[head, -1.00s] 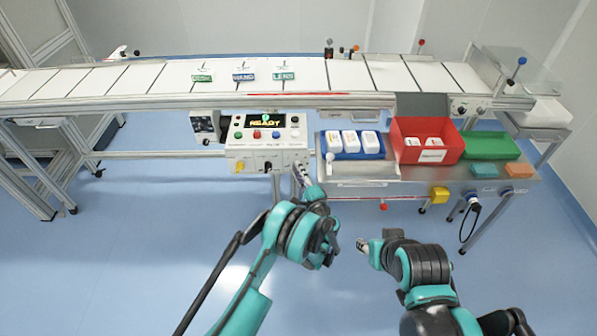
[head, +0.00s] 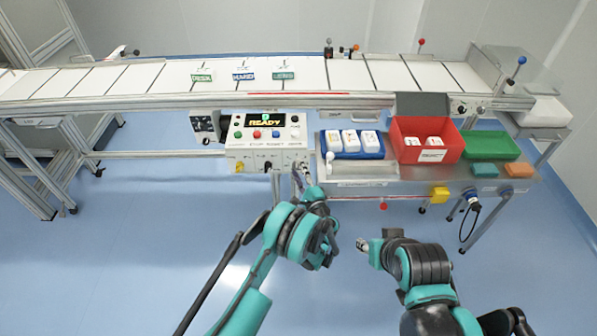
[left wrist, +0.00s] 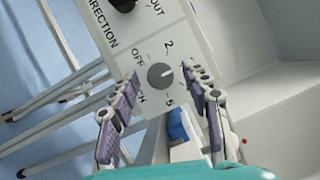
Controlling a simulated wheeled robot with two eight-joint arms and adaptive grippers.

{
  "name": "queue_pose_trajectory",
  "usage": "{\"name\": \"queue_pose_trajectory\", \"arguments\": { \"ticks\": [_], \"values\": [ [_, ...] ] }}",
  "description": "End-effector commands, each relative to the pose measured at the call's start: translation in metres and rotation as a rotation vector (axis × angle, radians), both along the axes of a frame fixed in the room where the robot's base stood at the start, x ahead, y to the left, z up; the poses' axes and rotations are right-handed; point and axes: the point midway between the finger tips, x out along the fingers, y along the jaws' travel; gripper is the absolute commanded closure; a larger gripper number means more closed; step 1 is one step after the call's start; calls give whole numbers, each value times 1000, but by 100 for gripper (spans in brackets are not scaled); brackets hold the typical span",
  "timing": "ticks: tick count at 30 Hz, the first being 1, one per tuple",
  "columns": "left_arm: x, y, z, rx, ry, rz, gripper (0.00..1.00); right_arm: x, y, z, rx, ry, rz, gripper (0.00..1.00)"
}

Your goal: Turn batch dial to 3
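The batch dial (left wrist: 160,76) is a round grey knob on a light panel in the left wrist view. OFF is printed at its upper left, 2 above it and 5 below it. A pale mark on the knob points right, toward the right finger; any label there is hidden. My left gripper (left wrist: 161,73) is open, its fingertips on either side of the dial with gaps visible. In the head view, my left gripper (head: 302,174) is at the lower right of the control box (head: 240,153). My right gripper (head: 363,245) hangs low, its fingers too small to judge.
The box's display (head: 265,123) reads READY. A blue tray (head: 327,155) of white packs, a red bin (head: 447,150) and a green tray (head: 490,145) stand on the side table. A conveyor (head: 150,80) runs behind. The floor in front is clear.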

Motion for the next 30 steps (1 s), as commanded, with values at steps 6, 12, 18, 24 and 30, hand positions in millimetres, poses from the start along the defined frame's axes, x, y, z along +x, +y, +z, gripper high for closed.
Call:
{"name": "queue_pose_trajectory", "arguments": {
  "ticks": [6, 12, 18, 24, 30],
  "values": [
    [-9, -4, -1, 0, 0, -2, 53, 0, 0, 0, 0, 0, 0, 60],
    [-41, -18, -4, -1, 0, -3, 53, 0, 0, 0, 0, 0, 0, 60],
    [-64, -27, -7, -1, 0, -1, 53, 0, 0, 0, 0, 0, 0, 60],
    [-69, -28, -8, 0, 1, 1, 53, 0, 0, 0, 0, 0, 0, 60],
    [-69, -28, -8, 0, 1, 1, 53, 0, 0, 0, 0, 0, 0, 60]
  ]
}}
